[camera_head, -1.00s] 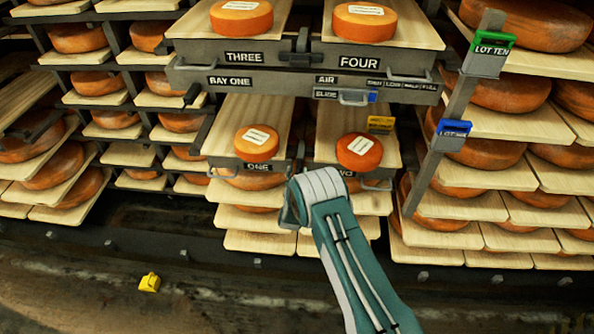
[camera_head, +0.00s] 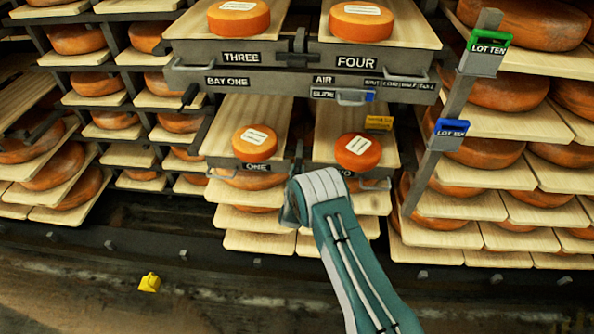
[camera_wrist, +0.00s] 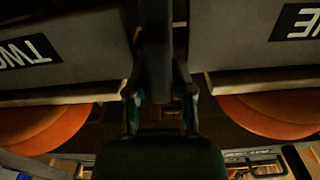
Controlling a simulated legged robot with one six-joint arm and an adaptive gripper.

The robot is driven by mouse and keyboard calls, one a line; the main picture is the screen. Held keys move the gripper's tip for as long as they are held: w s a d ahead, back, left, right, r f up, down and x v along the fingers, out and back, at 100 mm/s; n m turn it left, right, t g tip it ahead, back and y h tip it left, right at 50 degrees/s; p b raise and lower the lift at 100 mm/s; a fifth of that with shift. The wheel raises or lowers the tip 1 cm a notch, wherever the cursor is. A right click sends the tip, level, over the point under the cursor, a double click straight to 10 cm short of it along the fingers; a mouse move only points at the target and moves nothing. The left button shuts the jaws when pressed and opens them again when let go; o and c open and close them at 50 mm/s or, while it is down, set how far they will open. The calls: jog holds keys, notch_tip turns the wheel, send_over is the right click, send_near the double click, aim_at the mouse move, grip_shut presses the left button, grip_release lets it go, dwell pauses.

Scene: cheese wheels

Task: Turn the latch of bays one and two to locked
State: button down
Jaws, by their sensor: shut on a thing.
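The bay one tray (camera_head: 217,148) and the bay two tray (camera_head: 323,150) sit side by side in the lower rack, each with an orange cheese wheel on it. The latch (camera_wrist: 157,45) is a dark upright bar in the gap between the TWO and ONE fronts in the wrist view, which sees them upside down. My gripper (camera_wrist: 158,98) is shut on this latch, one finger on each side. The latch's pivot and its lock state cannot be told. In the head view my arm hides the fingers and part of the TWO label.
Trays THREE (camera_head: 240,55) and FOUR (camera_head: 357,62) stand above, with another latch (camera_head: 300,42) between them. A grey post (camera_head: 450,120) with green and blue lot tags stands to the right. Shelves of cheese wheels lie on both sides. A yellow object (camera_head: 149,282) lies lower left.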

jog(key=m, duration=0.4)
jog(key=shift+d+f+m, duration=0.1)
jog(key=shift+d+m, duration=0.2)
jog(key=shift+d, duration=0.05)
jog(key=m, duration=0.4)
jog(key=shift+d+f+m, duration=0.25)
jog(key=shift+d+m, duration=0.05)
jog(key=m, duration=0.4)
jog(key=shift+d+f, duration=0.2)
jog(key=shift+f, duration=0.2)
jog(key=shift+d+f+m, duration=0.1)
jog(key=shift+f+m, duration=0.1)
jog(key=shift+m, duration=0.8)
jog(key=shift+f+m, duration=0.15)
jog(key=shift+m, duration=0.85)
jog(key=shift+s+d+f, duration=0.1)
jog(key=c, duration=0.6)
grip_release()
jog(key=shift+o, duration=0.2)
